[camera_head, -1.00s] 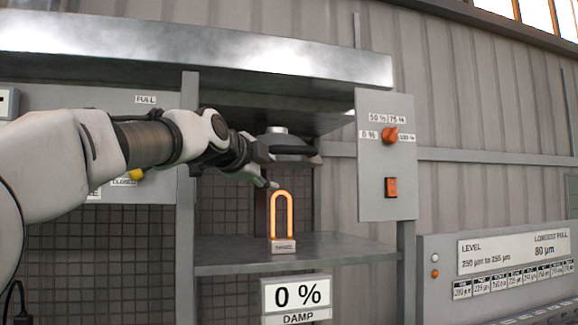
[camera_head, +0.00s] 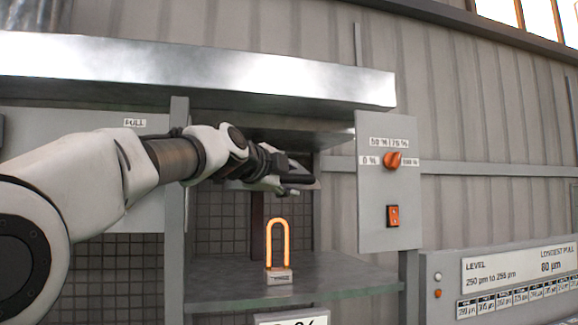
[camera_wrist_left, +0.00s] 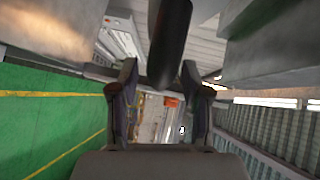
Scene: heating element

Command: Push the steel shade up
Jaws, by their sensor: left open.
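The glowing orange U-shaped heating element (camera_head: 277,245) stands upright on a small block on the shelf. My left gripper (camera_head: 298,182) reaches in from the left and is open, above the element and apart from it, under the wide steel hood. The steel shade, a dark disc with a silver top above the element, is mostly hidden behind the gripper; I cannot tell whether they touch. In the left wrist view, a dark rounded bar (camera_wrist_left: 170,40), possibly the shade's edge, lies between the open fingers, near their tips. My right gripper is out of view.
The steel hood (camera_head: 200,70) spans the top, close above my arm. A grey control panel (camera_head: 388,150) with an orange knob and switch stands right of the opening. The shelf (camera_head: 340,276) is otherwise clear. A level display (camera_head: 515,260) is at lower right.

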